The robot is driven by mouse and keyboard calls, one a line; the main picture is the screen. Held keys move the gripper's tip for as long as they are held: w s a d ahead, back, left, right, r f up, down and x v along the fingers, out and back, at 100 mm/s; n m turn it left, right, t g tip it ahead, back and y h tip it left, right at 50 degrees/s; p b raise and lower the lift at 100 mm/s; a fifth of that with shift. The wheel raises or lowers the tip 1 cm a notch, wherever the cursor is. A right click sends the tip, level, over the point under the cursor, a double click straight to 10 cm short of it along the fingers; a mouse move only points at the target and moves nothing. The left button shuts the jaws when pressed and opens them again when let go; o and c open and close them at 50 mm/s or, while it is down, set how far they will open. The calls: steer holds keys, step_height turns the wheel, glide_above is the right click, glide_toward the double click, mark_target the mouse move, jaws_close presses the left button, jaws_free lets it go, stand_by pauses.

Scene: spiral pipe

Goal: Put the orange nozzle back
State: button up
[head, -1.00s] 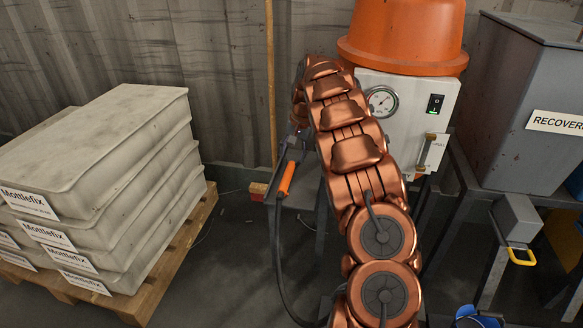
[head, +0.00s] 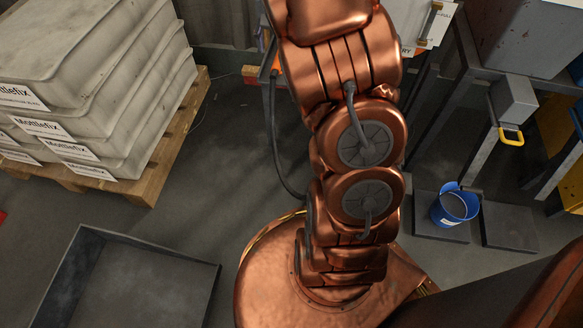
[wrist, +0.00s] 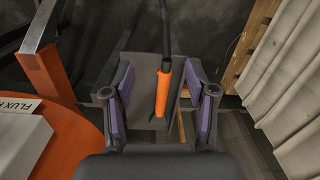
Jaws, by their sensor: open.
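The orange nozzle (wrist: 162,92) is in the wrist view, on the end of a dark hose (wrist: 165,30). It lies between the two purple-padded fingers of my gripper (wrist: 160,78), with a visible gap on each side. My gripper is open. A grey plate or stand surface (wrist: 140,70) shows behind the nozzle; I cannot tell whether they touch. The dark hose (head: 277,150) hangs down left of my arm.
An orange rounded body (wrist: 60,150) and a white box (wrist: 22,140) are close on the left in the wrist view. Pale stacked blocks (head: 90,60) stand on a wooden pallet (head: 165,150).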

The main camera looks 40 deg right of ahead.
steer(key=s+a+n+g, duration=0.1)
steer(key=s+a+n, duration=0.1)
steer(key=s+a, duration=0.4)
steer(key=s+a+f+n+g, duration=0.1)
steer(key=s+a+n, duration=0.2)
steer(key=s+a, duration=0.4)
steer(key=s+a+f+n+g, duration=0.1)
steer(key=s+a+n, duration=0.2)
steer(key=s, duration=1.7)
steer(key=a, duration=0.4)
steer(key=shift+s+f+g, duration=0.15)
steer(key=shift+f+g, duration=0.1)
steer(key=shift+g, duration=0.05)
step_height(320, 180, up, 40)
steer(key=t+p, duration=0.1)
steer(key=p, duration=3.7)
steer(key=shift+w+r+t, duration=0.15)
steer(key=shift+w+t, duration=0.2)
steer(key=shift+t, duration=0.05)
steer(key=shift+d, duration=0.1)
steer(key=shift+c, duration=0.4)
